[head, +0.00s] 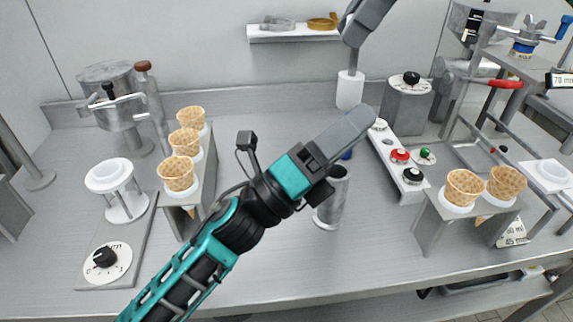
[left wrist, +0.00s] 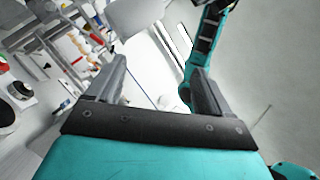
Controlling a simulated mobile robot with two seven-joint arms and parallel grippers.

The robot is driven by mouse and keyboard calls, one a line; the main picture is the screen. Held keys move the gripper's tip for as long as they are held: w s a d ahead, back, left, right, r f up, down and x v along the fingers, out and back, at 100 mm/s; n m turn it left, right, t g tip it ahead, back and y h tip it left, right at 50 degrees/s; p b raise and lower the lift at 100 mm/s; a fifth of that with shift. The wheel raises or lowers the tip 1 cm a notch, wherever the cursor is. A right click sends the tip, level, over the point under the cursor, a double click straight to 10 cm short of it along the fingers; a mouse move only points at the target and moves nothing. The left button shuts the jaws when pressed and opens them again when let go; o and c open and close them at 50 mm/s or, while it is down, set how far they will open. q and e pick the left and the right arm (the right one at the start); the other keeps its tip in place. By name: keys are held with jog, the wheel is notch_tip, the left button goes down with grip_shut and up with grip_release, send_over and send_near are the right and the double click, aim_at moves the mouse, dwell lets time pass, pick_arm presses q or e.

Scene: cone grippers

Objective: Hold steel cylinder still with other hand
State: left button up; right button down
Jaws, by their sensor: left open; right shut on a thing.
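A steel cylinder (head: 330,205) stands upright on the counter in the head view, with a dark opening at its top. My left gripper (head: 358,122) reaches across from the lower left, above and partly in front of the cylinder's top. In the left wrist view its two fingers (left wrist: 158,82) are apart with nothing gripped between them. My right gripper (head: 358,32) is at the top of the head view, shut on the thin stem of a white cylindrical piece (head: 350,90). That piece hangs behind my left fingertips. The left gripper hides part of the cylinder's rim.
A rack of several cones (head: 185,142) stands left of my left arm. A second cone stand (head: 440,220) is at the right. A white button panel (head: 398,160) lies right of the cylinder. The counter in front of the cylinder is clear.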

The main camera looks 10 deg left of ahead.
aim_at(340, 194)
pick_arm(q)
jog(key=a+f+m+g+y, duration=0.1)
jog(key=a+f+m+y, duration=0.1)
jog(key=f, duration=0.4)
jog(key=a+f+m+y, duration=0.2)
jog(key=a+f+m, duration=0.1)
jog(key=f, duration=0.4)
jog(key=a+f+m+g+y, duration=0.1)
jog(key=a+f+m+y, duration=0.1)
jog(key=f, duration=0.4)
jog(key=shift+w+a+f+m+g, duration=0.2)
jog(key=shift+a+m, duration=0.15)
jog(key=shift+m, duration=0.35)
jog(key=shift+w+a+f+m+g, duration=0.1)
jog(key=shift+w+a+f+m, duration=0.15)
jog(key=shift+m, duration=0.45)
jog(key=x, duration=1.1)
jog(key=shift+w+d, duration=0.2)
jog(key=shift+w, duration=0.1)
jog(key=shift+f, duration=0.1)
grip_shut()
jog(key=shift+c, duration=0.7)
grip_release()
jog(key=shift+m+g, duration=0.3)
